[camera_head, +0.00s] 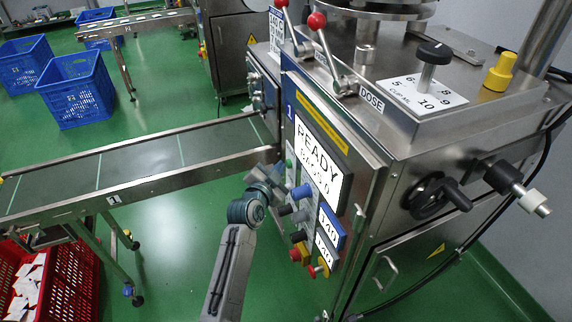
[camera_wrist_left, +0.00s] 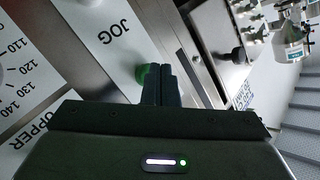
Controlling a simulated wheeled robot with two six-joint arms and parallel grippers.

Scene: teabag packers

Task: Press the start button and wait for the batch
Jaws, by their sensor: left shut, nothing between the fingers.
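The packing machine (camera_head: 345,165) stands at the right of the head view. Its display (camera_head: 318,165) reads READY. A small green button (camera_head: 289,163) is on the panel edge below the display, and a green button (camera_wrist_left: 142,73) also shows in the left wrist view, partly behind my fingers. My left gripper (camera_head: 279,172) is shut and empty, its tips close to the panel at the green button. In the left wrist view the shut fingers (camera_wrist_left: 166,82) overlap the button's edge; I cannot tell whether they touch it. My right gripper is not in view.
A blue knob (camera_head: 302,191), dark knobs and red-and-yellow controls (camera_head: 319,267) sit lower on the panel. A conveyor (camera_head: 130,160) runs left from the machine. Blue crates (camera_head: 75,92) and a red crate (camera_head: 80,262) with packets stand on the green floor.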

